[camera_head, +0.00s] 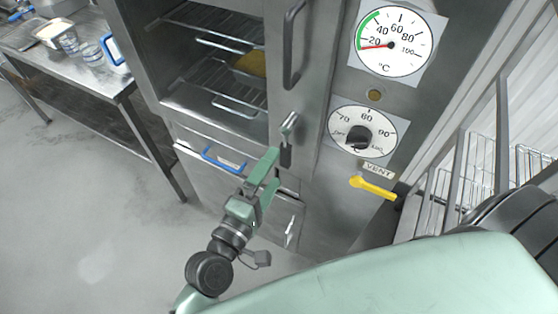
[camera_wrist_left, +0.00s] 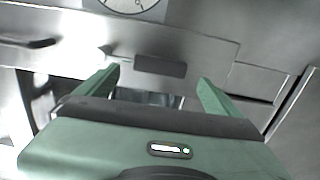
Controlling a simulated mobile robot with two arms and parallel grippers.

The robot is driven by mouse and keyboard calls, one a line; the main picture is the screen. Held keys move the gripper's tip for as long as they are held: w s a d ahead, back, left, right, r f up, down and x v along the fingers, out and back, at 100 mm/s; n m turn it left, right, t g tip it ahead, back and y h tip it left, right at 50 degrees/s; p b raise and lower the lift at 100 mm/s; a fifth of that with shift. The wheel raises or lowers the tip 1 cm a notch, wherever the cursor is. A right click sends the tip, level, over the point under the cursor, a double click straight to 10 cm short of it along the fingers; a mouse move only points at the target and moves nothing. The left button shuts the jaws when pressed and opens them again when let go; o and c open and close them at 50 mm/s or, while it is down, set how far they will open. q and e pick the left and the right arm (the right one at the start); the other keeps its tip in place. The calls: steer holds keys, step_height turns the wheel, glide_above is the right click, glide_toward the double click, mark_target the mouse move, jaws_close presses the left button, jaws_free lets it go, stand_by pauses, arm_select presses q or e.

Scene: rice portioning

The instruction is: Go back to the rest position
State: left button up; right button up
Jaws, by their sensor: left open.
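My left gripper (camera_head: 268,172) is in front of the steel cabinet, just below the door latch (camera_head: 289,126). Its two green fingers are apart, and nothing shows between them. The left wrist view also shows the open fingers of the gripper (camera_wrist_left: 158,85), with the steel cabinet front beyond them. I cannot tell whether a finger touches the cabinet. My right gripper is in neither view.
The cabinet door (camera_head: 310,70) stands beside an opening with wire racks (camera_head: 210,38). A yellow vent lever (camera_head: 373,187), dials and a blue handle (camera_head: 224,160) are close by. A steel table (camera_head: 95,75) stands left. Open floor (camera_head: 90,220) lies lower left.

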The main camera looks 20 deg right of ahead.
arm_select(q)
steer(key=shift+v, duration=0.85)
steer(key=w+a+f+m+g+y, duration=0.1)
steer(key=a+f+y, duration=0.25)
steer(key=f, duration=0.75)
steer(key=w+a+f+m+y, duration=0.15)
steer(key=a+f, duration=0.25)
steer(key=f, duration=0.7)
steer(key=s+a+f+m+g+y, duration=0.1)
steer(key=s+a+f+y, duration=0.15)
steer(key=a+f, duration=0.4)
steer(key=s+a+f+m+g+y, duration=0.1)
steer(key=s+a+f+g+y, duration=0.2)
steer(key=f, duration=0.6)
steer(key=s+a+f+m+g+y, duration=0.1)
steer(key=s+a+f+m, duration=0.1)
steer(key=s+a+f, duration=0.4)
steer(key=s+a+f+m+g+y, duration=0.1)
steer(key=s+a+f, duration=0.5)
steer(key=s, duration=0.6)
steer(key=s+a+f+m+g+y, duration=0.1)
steer(key=s+a+f+m+g, duration=0.1)
steer(key=s+a+f, duration=0.4)
steer(key=s+a+g, duration=0.1)
steer(key=s, duration=0.2)
steer(key=shift+s+m+y, duration=0.3)
steer(key=shift+m+y, duration=0.05)
